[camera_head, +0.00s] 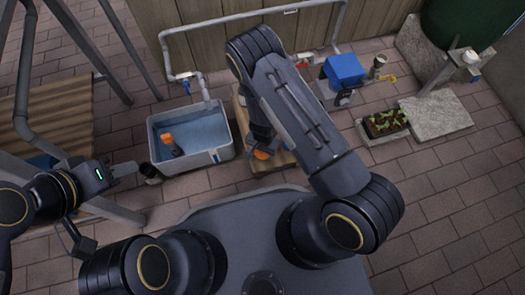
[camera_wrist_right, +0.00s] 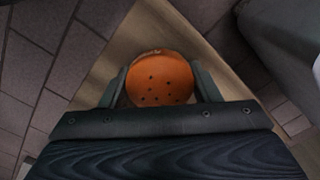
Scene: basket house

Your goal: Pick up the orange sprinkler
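The orange sprinkler (camera_wrist_right: 160,82) shows in the right wrist view as a round orange head with small dark holes. In the head view only a bit of orange (camera_head: 262,155) shows beside my right arm, over a wooden board. My right gripper (camera_wrist_right: 161,75) has one finger on each side of the orange head, close to its edges; I cannot tell whether they press on it. In the head view my right arm hides most of this gripper. My left gripper (camera_head: 124,170) is at the left, away from the sprinkler, with its finger gap not clear.
A grey basin (camera_head: 224,136) of water holds a dark item with an orange top (camera_head: 168,140). A small dark cylinder (camera_head: 150,172) stands near my left gripper. A blue box (camera_head: 344,69), a planter (camera_head: 386,122) and a stone slab (camera_head: 436,114) are at the right. Brick paving at the lower right is clear.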

